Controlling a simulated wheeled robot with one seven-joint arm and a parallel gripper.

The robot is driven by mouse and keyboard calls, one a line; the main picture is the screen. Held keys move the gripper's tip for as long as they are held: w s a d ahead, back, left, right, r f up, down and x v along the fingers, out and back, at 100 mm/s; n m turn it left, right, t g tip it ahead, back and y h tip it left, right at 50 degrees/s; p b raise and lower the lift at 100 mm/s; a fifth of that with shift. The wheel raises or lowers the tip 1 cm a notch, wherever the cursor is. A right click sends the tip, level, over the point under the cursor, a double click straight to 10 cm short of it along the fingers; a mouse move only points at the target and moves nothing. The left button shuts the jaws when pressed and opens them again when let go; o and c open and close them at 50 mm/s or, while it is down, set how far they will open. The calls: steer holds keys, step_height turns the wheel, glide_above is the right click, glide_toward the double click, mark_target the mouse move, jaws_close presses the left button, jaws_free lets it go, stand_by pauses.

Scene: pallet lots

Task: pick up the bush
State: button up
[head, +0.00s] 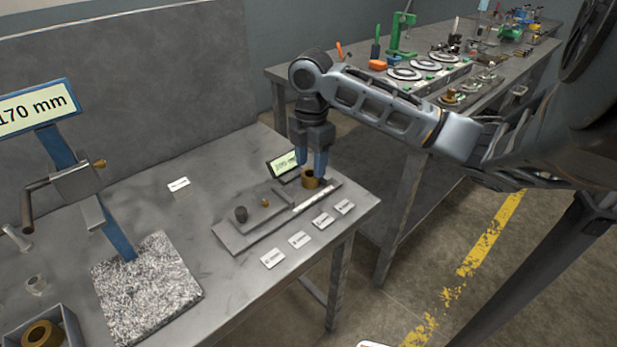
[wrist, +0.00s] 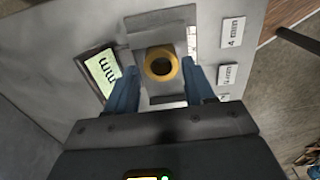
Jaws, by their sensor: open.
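The bush (head: 310,183) is a short bronze-coloured ring standing at the far right end of a grey fixture plate on the near table. In the wrist view the bush (wrist: 161,51) shows from above, with a dark round hole in its middle. My gripper (head: 311,168) points down over it with blue fingers. In the wrist view my gripper (wrist: 160,79) is open, one finger to each side of the bush, with gaps visible. I cannot tell exactly how far the fingertips reach down beside it.
A small display (head: 284,165) stands close to my fingers. The fixture plate (head: 235,238) also carries a dark cylinder (head: 241,214) and a small brass piece (head: 265,202). White labels (head: 298,240) lie in front. A height gauge (head: 75,185) on a speckled slab stands left; another bronze ring (head: 30,338) sits in a bin.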

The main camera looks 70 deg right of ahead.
mark_target(310, 173)
steer(key=shift+a+f, duration=0.15)
steer(key=shift+f, duration=1.75)
steer(key=shift+c, duration=0.5)
steer(key=c, duration=0.8)
steer(key=shift+r, duration=0.2)
